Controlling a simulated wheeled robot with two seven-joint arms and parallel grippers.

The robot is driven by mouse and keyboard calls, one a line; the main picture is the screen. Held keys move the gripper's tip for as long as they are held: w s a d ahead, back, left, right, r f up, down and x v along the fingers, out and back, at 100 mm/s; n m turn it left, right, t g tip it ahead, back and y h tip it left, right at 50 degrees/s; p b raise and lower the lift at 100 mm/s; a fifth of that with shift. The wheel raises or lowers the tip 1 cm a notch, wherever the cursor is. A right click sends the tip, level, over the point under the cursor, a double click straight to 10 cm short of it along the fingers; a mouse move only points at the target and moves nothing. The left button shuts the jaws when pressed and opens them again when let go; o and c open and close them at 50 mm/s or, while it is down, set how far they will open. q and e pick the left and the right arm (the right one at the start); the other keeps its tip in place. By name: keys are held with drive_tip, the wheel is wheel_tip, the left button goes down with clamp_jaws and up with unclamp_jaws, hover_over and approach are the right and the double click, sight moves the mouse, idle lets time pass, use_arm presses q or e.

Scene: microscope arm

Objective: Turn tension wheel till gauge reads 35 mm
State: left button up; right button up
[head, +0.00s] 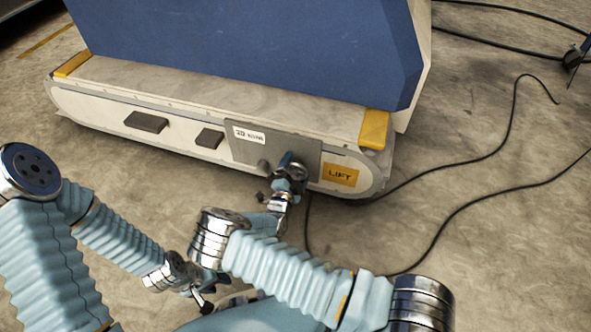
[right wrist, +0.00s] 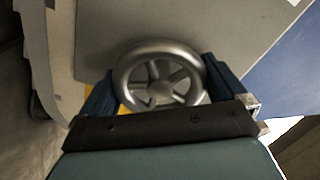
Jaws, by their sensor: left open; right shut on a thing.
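The tension wheel (right wrist: 160,92) is a metal handwheel with spokes, seen nearly face-on in the right wrist view. My right gripper (right wrist: 159,70) is shut on it, with one dark finger on each side of the rim. In the head view my right gripper (head: 287,177) is at the grey panel and largely covers the wheel. My left gripper (head: 203,300) is low in the head view, open and away from the machine; I see nothing in it. I cannot make out a gauge scale or reading in either view.
The grey panel (head: 240,150) is on the side of a long pale base (head: 90,105) under a blue body (head: 250,40). A small knob (head: 263,165) and a yellow LIFT label (head: 341,175) flank the wheel. Black cables (head: 450,170) lie on the concrete floor at right.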

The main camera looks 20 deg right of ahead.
drive_tip(key=shift+f, duration=0.1)
drive_tip(key=o, duration=0.6)
drive_tip(key=shift+s+a, duration=0.1)
drive_tip(key=p+v, duration=0.1)
drive_tip(key=v, duration=1.2)
drive_tip(key=shift+s+a+p, duration=0.25)
drive_tip(key=shift+p, duration=0.15)
